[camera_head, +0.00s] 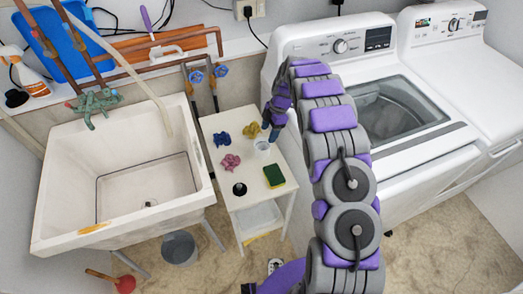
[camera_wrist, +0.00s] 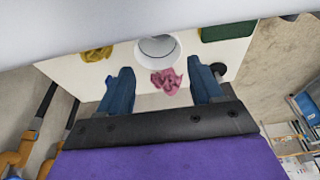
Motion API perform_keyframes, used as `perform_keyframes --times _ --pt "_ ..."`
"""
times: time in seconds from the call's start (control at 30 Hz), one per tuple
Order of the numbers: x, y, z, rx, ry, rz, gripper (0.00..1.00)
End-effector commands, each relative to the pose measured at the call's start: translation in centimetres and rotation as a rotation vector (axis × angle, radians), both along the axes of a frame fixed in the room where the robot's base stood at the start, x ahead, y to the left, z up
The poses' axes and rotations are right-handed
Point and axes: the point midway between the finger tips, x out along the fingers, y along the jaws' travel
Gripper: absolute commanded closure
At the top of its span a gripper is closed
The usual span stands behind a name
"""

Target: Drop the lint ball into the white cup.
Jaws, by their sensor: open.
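Three crumpled lint balls lie on the small white table (camera_head: 215,125): a blue one (camera_head: 222,139), a yellow one (camera_head: 251,130) and a pink one (camera_head: 230,162). The white cup (camera_head: 262,146) stands on the table near its right edge; its round opening shows in the wrist view (camera_wrist: 157,48). My gripper (camera_head: 271,128) is over the table's right side, close to the cup and the yellow lint. In the wrist view its blue fingers (camera_wrist: 161,72) are apart and empty. The pink lint (camera_wrist: 166,82) appears between them, lying on the table beyond. The blue lint is not visible there.
A green sponge (camera_head: 274,176) and a small black round item (camera_head: 239,189) are on the table's near part. A utility sink (camera_head: 60,190) stands left, a washing machine (camera_head: 420,137) right. A grey bucket (camera_head: 179,248) is on the floor.

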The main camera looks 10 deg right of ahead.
Motion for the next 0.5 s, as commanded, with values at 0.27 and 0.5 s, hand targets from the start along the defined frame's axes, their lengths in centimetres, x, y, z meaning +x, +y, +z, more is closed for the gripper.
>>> perform_keyframes --times 0.27,0.5 --pt "0.0 0.5 0.1 -0.005 0.0 0.0 0.32" --pt "0.1 -0.4 2.7 -0.003 -0.001 0.0 0.32"
